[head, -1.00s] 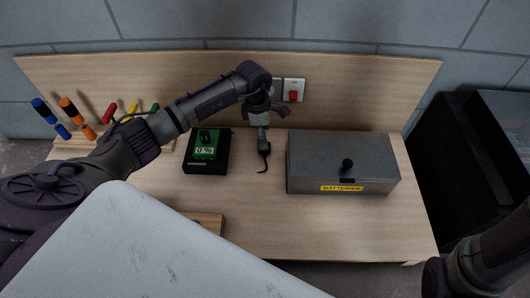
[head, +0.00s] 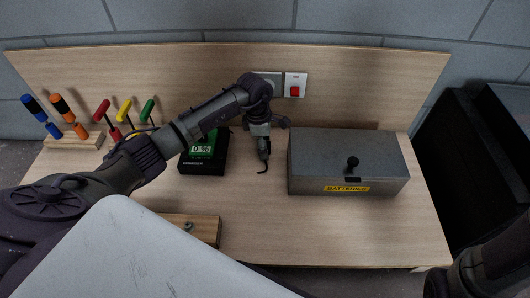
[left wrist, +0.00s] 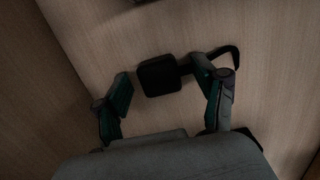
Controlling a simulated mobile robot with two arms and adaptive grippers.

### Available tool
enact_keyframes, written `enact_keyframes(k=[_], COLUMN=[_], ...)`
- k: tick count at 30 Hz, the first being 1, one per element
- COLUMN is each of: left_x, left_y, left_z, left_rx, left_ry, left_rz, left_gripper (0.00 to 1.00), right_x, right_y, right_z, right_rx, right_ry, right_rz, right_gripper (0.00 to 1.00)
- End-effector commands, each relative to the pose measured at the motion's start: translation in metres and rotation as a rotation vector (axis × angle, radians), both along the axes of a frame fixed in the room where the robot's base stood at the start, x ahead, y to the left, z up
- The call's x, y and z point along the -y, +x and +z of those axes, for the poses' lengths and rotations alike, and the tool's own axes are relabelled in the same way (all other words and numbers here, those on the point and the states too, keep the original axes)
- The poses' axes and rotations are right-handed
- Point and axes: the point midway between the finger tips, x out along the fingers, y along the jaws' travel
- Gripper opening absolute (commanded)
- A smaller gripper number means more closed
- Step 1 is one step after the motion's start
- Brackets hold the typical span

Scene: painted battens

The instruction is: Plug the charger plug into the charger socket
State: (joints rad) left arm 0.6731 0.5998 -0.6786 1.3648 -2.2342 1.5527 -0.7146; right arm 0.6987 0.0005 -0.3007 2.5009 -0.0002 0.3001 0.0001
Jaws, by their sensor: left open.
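The charger plug (left wrist: 158,76) is a small black block with a black cable. In the left wrist view it lies between the two spread fingers of my open left gripper (left wrist: 161,68), with a gap on each side. Its cable passes by the right finger and curls. In the head view my left gripper (head: 263,134) points down over the bench, and the cable (head: 264,168) shows just below it. A grey wall plate (head: 272,78) on the backboard, perhaps the socket, is partly hidden by my arm.
A grey metal box labelled BATTERIES (head: 345,150) stands right of the gripper. A red switch (head: 295,91) is on the backboard. A screwdriver rack (head: 75,142) is at left, and a small wooden block (head: 200,226) lies at the front. The bench (head: 330,230) is clear at front right.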

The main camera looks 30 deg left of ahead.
Motion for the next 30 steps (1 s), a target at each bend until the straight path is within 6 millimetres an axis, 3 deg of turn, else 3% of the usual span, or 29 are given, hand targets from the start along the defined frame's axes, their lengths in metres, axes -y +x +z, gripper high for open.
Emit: enact_keyframes(k=[9,20,30], left_x=[0.0001,0.0001,-0.0001], left_y=[0.0003,0.0003,0.0006], left_z=[0.0015,0.0015,0.0089], left_rx=[0.001,0.001,0.002], left_ry=[0.000,0.000,0.000], left_rz=[0.000,0.000,-0.001], left_gripper=[0.69,0.10,0.10], right_x=[0.0000,0.0001,0.0001], right_y=[0.0001,0.0001,0.0001], right_z=[0.0013,0.0014,0.0072], right_rx=[0.000,0.001,0.000], right_ry=[0.000,0.001,0.000], right_rz=[0.000,-0.001,-0.001], right_gripper=[0.40,0.40,0.40])
